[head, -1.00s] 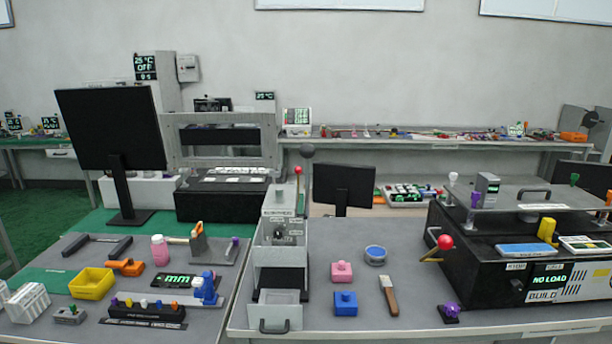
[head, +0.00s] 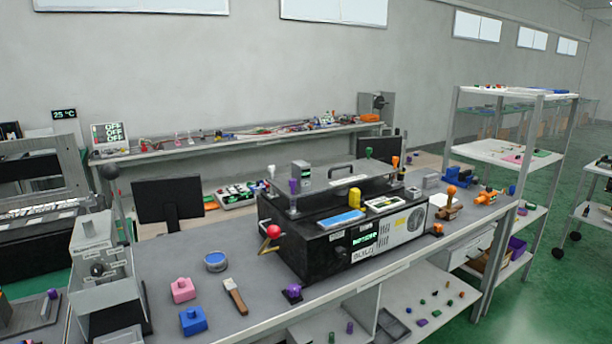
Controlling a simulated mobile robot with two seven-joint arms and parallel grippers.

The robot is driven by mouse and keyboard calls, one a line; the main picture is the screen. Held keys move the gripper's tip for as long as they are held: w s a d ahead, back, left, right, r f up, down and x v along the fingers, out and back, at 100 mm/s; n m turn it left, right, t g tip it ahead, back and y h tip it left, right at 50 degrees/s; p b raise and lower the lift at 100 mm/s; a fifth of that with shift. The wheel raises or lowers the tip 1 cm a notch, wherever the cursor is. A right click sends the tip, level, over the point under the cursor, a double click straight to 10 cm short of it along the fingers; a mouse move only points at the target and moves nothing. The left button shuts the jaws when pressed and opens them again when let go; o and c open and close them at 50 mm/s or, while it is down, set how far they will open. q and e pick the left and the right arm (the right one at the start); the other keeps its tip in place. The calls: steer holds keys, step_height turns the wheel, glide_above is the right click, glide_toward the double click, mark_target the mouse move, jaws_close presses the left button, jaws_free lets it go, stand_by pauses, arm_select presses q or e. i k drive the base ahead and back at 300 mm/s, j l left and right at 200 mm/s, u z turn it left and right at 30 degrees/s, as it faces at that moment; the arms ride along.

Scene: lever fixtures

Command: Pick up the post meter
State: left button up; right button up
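No object in view is clearly labelled as the post meter. A small upright grey box with a dark display (head: 300,174) stands on top of the black machine in the head view; I cannot tell whether it is the post meter. The black machine (head: 293,240) sits on the grey bench and has a green-lit readout (head: 364,239) on its front. A red ball lever (head: 273,231) sticks out at its left end. Neither of my grippers is in view.
On the grey bench (head: 250,325) lie a pink block (head: 182,290), a blue block (head: 193,321), a round blue-topped item (head: 216,262), a wooden-handled tool (head: 236,297) and a purple knob (head: 292,292). A shelf rack (head: 500,152) stands right, with green floor (head: 560,290) beyond.

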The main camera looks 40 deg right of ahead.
mark_target(300, 170)
steer(key=k+z, duration=0.1)
steer(key=z, duration=1.6)
steer(key=i+l+u, duration=0.25)
steer(key=l, duration=0.4)
steer(key=i+l+u, duration=0.1)
steer(key=i+l, duration=0.15)
steer(key=i+l+u, duration=0.1)
steer(key=l, duration=0.35)
steer(key=i+l+u, duration=0.15)
steer(key=l, duration=0.2)
steer(key=i+l+u, duration=0.1)
steer(key=l, duration=0.25)
steer(key=i, duration=0.05)
